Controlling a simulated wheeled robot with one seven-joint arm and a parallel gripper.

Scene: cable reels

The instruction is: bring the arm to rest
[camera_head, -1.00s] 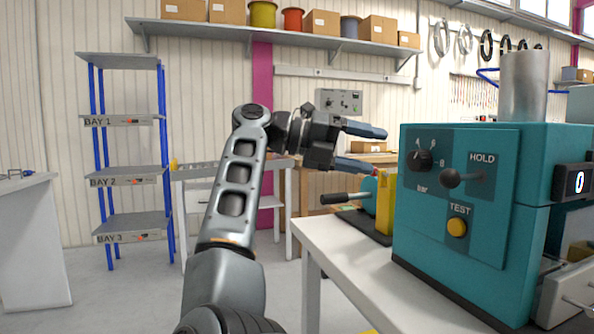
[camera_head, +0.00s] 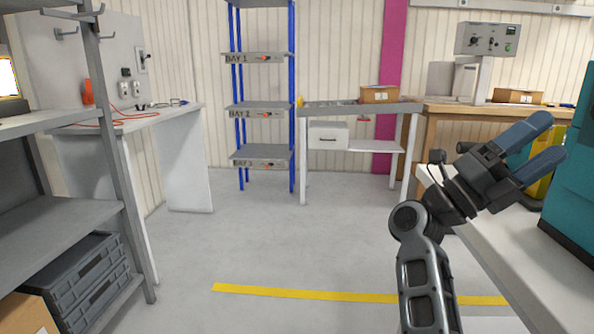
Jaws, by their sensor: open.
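My gripper (camera_head: 537,147) is at the right of the head view, with its two blue fingers spread apart and nothing between them. It points up and to the right, above the edge of the white table (camera_head: 482,240). My arm (camera_head: 424,270) rises from the bottom edge and bends at the elbow. The fingers overlap the view of a yellow part (camera_head: 541,185) and sit close to the teal machine (camera_head: 577,190) in the picture. I cannot tell the gap between them.
A blue-post shelf rack (camera_head: 260,106) stands at the back. A grey shelf (camera_head: 60,215) with a dark crate (camera_head: 85,285) is at the left. A wooden bench (camera_head: 435,112) carries a control box (camera_head: 487,39). The middle floor is open, crossed by a yellow line (camera_head: 300,292).

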